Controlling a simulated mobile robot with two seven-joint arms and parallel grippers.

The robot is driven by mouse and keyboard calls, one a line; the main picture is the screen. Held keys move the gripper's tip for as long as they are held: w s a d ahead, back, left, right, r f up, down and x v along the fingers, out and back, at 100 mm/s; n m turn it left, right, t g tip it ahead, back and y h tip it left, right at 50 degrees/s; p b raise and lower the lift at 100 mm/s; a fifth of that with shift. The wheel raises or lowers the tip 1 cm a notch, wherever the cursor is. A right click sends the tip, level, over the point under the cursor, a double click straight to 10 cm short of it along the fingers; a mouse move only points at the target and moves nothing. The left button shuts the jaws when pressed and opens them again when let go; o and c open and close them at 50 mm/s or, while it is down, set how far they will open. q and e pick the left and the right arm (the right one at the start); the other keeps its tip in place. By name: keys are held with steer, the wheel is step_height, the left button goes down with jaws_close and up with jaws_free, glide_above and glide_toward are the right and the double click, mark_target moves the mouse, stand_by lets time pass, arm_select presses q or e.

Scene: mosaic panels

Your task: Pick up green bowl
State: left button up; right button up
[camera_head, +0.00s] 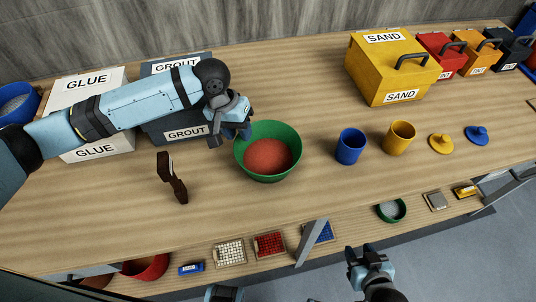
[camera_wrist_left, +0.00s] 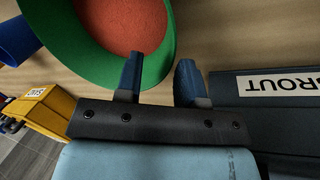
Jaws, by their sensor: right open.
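The green bowl (camera_head: 285,173) stands upright on the wooden tabletop and holds red-orange granular material. My left gripper (camera_head: 240,133) is at the bowl's upper left rim, with its fingers apart. In the left wrist view, the bowl's green wall (camera_wrist_left: 70,52) shows beside and between the fingertips (camera_wrist_left: 160,75); I cannot tell whether they touch it. The bowl's far left edge is partly hidden by the gripper in the head view. My right gripper (camera_head: 364,255) is open and empty, low in front of the table, away from the bowl.
Grout box (camera_head: 186,133) and glue boxes (camera_head: 100,145) stand behind my left arm. A blue cup (camera_head: 350,147) and yellow cup (camera_head: 399,138) stand right. A smaller green bowl (camera_head: 379,213) sits on the lower shelf.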

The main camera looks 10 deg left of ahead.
mark_target(242, 142)
arm_select(q)
steer(key=x, duration=0.5)
steer(key=shift+w+a, duration=0.1)
steer(key=shift+a, duration=0.25)
jaws_close()
